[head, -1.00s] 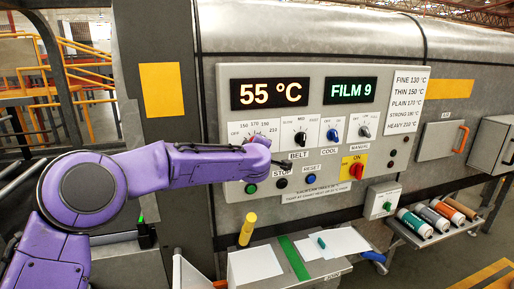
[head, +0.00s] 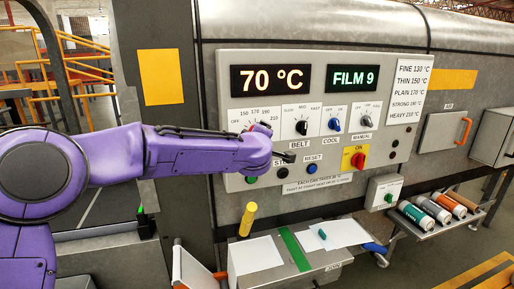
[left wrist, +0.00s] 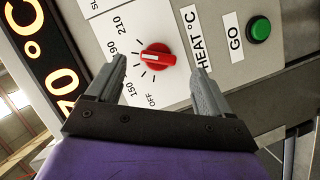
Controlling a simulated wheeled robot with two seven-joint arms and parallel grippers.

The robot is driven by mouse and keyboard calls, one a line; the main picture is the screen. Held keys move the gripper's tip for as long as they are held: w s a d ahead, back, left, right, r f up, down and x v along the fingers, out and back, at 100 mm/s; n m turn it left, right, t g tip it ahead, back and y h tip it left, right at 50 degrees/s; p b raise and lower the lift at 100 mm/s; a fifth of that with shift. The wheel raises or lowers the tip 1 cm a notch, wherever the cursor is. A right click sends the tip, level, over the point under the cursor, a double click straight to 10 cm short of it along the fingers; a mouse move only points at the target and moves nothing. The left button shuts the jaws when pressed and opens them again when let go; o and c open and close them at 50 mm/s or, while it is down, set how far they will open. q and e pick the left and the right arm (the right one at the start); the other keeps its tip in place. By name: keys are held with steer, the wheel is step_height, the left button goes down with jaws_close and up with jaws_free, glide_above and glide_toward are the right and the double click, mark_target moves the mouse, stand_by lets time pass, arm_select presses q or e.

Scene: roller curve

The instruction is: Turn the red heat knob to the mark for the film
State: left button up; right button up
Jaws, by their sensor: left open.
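The red heat knob (left wrist: 157,57) shows in the left wrist view on a white scale plate with ticks. Its white line points toward the side between the 190 and 150 labels; the 170 label is hidden behind a finger. My left gripper (left wrist: 158,66) is open, with one finger on each side of the knob; I cannot tell whether they touch it. The temperature display (head: 270,80) reads 70 °C and the film display (head: 352,84) reads FILM 9.
A chart (head: 414,85) lists FINE 130 to HEAVY 210 °C. Near the gripper are a green GO button (left wrist: 259,29), a blue button (head: 312,168) and a red switch (head: 357,160). A bench (head: 262,284) with a yellow cylinder (head: 248,219) stands below. Film rolls (head: 452,208) lie at right.

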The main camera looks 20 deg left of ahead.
arm_select(q)
steer(key=b+v, duration=0.1)
steer(key=v, duration=0.4)
steer(key=shift+s+d+r, duration=0.1)
steer(key=shift+s, duration=0.2)
